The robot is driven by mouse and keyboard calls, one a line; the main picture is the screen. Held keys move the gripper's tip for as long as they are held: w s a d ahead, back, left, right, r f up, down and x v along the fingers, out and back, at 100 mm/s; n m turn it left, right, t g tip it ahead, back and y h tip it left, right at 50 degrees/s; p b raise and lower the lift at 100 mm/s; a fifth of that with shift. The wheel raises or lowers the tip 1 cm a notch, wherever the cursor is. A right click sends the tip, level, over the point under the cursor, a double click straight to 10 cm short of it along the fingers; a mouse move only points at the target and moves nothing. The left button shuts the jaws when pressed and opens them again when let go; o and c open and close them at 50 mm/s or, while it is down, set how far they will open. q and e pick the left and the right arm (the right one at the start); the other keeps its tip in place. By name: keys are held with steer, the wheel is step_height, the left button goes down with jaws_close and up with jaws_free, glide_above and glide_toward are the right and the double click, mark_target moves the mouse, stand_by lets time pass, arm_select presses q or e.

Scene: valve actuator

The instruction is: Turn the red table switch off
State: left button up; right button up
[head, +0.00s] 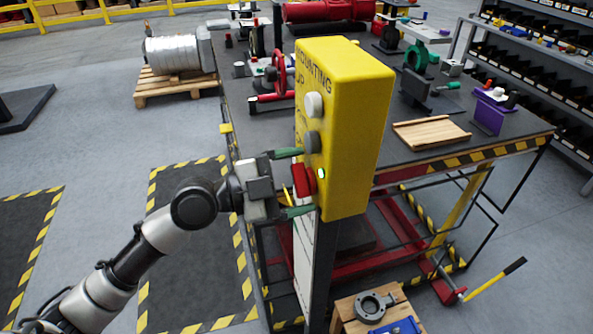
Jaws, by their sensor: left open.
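A yellow control box (350,130) stands on a post at the near corner of the workbench. Its left face carries a white button (314,105), a grey button (312,142) below it and the red switch (304,180) at the bottom. A small lit green spot (321,173) shows beside the red switch. My left gripper (292,182) is open, with one finger above and one below the red switch. I cannot tell whether the fingers touch it. My right gripper is not in view.
The dark workbench (430,153) behind the box holds a wooden tray (431,132), valves and fixtures. A small wooden stand (343,308) with metal parts is below. Floor space at the left is clear, with striped mats (190,270).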

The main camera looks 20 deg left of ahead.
arm_select(q)
steer(key=c, duration=0.9)
